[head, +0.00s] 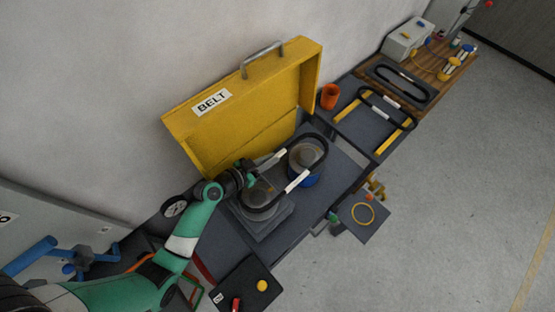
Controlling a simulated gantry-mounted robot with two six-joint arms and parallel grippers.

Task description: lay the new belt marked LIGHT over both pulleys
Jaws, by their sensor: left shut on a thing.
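A black belt (322,142) with white marked stretches (298,181) forms a long loop around the tops of two pulleys. The lettering on it is too small to read. The left pulley (258,195) is grey on a grey plate; the right pulley (306,154) is grey with a blue lower part. My left gripper (248,178) is at the upper left edge of the left pulley and is shut on the belt. The arm and gripper hide part of the belt there. I cannot tell whether the belt is seated or held just above. My right gripper is not in view.
An open yellow case lid (240,105) marked BELT stands behind the pulleys. An orange cup (329,96) is at its right. Another black belt (366,118) lies on yellow rails. A dark panel with a yellow button (262,286) is in front.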

